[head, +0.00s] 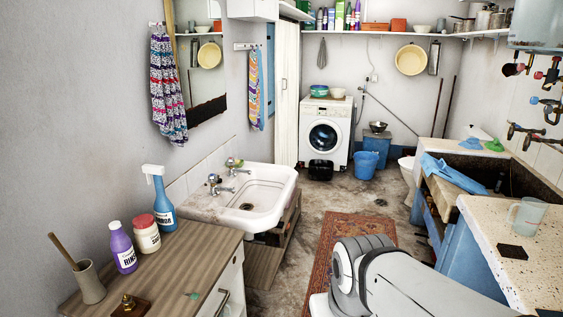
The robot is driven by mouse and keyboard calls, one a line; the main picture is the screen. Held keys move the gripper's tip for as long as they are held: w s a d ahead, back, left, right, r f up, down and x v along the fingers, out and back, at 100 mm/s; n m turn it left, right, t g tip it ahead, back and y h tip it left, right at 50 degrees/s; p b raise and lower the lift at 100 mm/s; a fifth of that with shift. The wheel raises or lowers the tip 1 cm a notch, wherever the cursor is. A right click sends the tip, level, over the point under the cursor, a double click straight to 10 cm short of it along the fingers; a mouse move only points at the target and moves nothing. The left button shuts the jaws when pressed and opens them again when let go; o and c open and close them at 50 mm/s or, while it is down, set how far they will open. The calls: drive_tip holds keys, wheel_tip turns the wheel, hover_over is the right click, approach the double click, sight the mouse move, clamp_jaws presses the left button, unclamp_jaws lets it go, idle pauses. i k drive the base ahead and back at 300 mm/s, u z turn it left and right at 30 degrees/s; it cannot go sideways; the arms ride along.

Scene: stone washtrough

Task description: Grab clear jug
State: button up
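The clear jug (527,216) stands upright on the speckled stone counter (497,232) at the right of the head view. It is see-through and slightly bluish, with a handle on its left side. A dark square piece (512,252) lies on the counter just in front of it. My arm shows as a white and grey link at the bottom centre and right. My gripper is out of view, so its state does not show.
A stone trough (490,170) with blue and green cloths lies behind the counter. Left are a white basin (250,200) and a wooden-topped cabinet (165,270) with bottles. A rug (343,240) covers the floor aisle; a blue bucket (366,165) stands near the washing machine (325,135).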

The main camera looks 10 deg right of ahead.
sight(530, 212)
drive_tip(key=z, duration=0.25)
drive_tip(key=i, duration=1.55)
drive_tip(key=z, duration=1.5)
drive_tip(key=i, duration=1)
drive_tip(key=z, duration=0.6)
drive_tip(key=k, duration=0.35)
drive_tip(key=z, duration=0.25)
drive_tip(key=i, duration=0.5)
